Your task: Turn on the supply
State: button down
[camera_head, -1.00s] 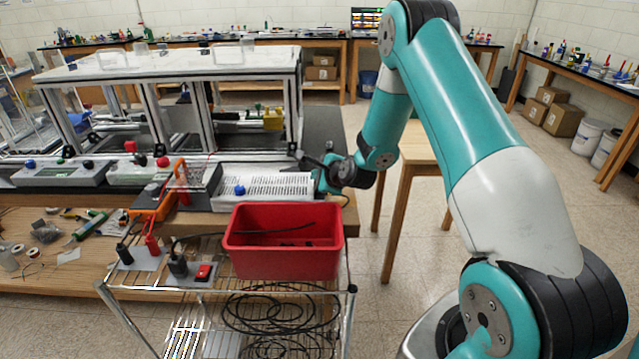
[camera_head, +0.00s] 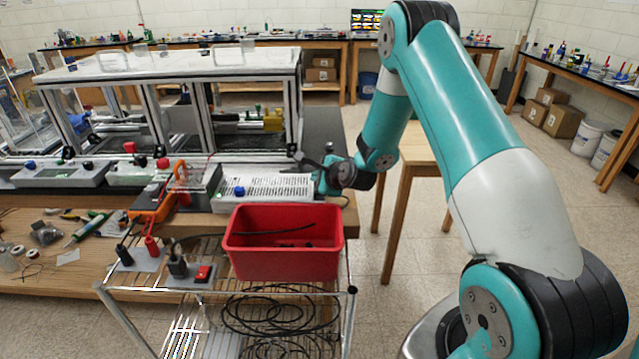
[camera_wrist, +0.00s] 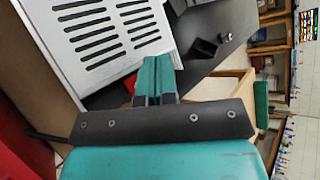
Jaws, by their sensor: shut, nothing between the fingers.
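The supply is a white slotted box (camera_head: 265,188) with a blue knob (camera_head: 239,191) on its front, at the right end of the bench row. Its slotted top fills the upper left of the wrist view (camera_wrist: 105,35). My gripper (camera_head: 317,180) is at the right end of the box. In the wrist view my gripper (camera_wrist: 155,65) has its fingers together with nothing between them, close beside the box's edge. A small red part (camera_wrist: 130,84) shows beside the fingers, partly hidden by them; I cannot tell whether they touch it.
A red bin (camera_head: 284,262) stands on a wire cart in front of the supply, with a red switch (camera_head: 203,272) on a grey plate to its left. An orange-framed unit (camera_head: 152,205) is left of the supply. An extrusion frame (camera_head: 170,70) stands behind. Floor is open at right.

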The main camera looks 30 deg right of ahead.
jog(key=shift+s+a+r, duration=0.1)
jog(key=shift+r, duration=0.45)
jog(key=r+p, duration=0.3)
jog(key=s+r+p, duration=0.1)
jog(key=r, duration=0.1)
jog(key=shift+s+a, duration=0.1)
jog(key=shift+a, duration=0.3)
jog(key=shift+f, duration=0.1)
